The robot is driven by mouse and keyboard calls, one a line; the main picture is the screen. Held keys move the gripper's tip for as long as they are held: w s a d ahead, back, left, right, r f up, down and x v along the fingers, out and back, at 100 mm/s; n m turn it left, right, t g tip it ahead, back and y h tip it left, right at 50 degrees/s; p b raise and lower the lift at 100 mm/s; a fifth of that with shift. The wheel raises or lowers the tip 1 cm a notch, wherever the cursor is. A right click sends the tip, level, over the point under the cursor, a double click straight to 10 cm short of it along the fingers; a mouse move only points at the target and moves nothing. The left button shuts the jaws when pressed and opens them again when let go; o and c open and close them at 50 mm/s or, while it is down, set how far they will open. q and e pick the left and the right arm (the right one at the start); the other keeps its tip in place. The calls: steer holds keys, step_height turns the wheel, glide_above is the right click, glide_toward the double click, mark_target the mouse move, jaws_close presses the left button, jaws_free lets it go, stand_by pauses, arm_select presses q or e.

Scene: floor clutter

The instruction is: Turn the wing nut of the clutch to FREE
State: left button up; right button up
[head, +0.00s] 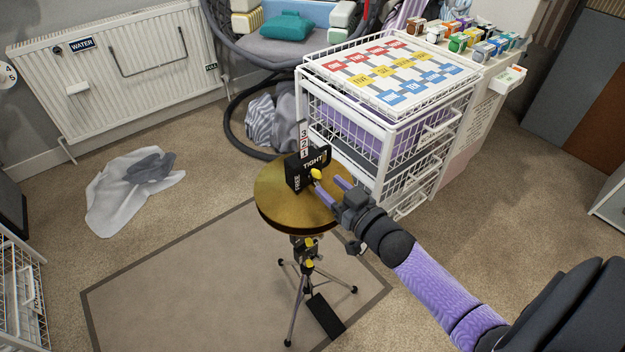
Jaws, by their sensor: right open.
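A hi-hat stand holds a gold cymbal (275,210) near the middle of the view. A black block marked TIGHT and FREE (296,171) rises above the cymbal. The yellow wing nut (316,174) shows on the front of this block, nearer the TIGHT lettering than the FREE lettering at the left end. My right gripper (327,184) reaches in from the lower right with its two purple fingers apart, their tips close to the wing nut. I cannot tell whether they touch it. My left gripper is not in view.
A white wire drawer unit (390,145) stands close behind and right of the cymbal. A grey hanging chair (265,50) is behind. A crumpled cloth (130,190) lies on the floor at left, below a white radiator (115,75). The mat (190,285) left of the stand is clear.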

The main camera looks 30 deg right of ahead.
mark_target(320, 178)
steer(key=w+b, duration=0.1)
steer(key=w, duration=0.3)
steer(key=shift+a, duration=0.15)
jaws_close()
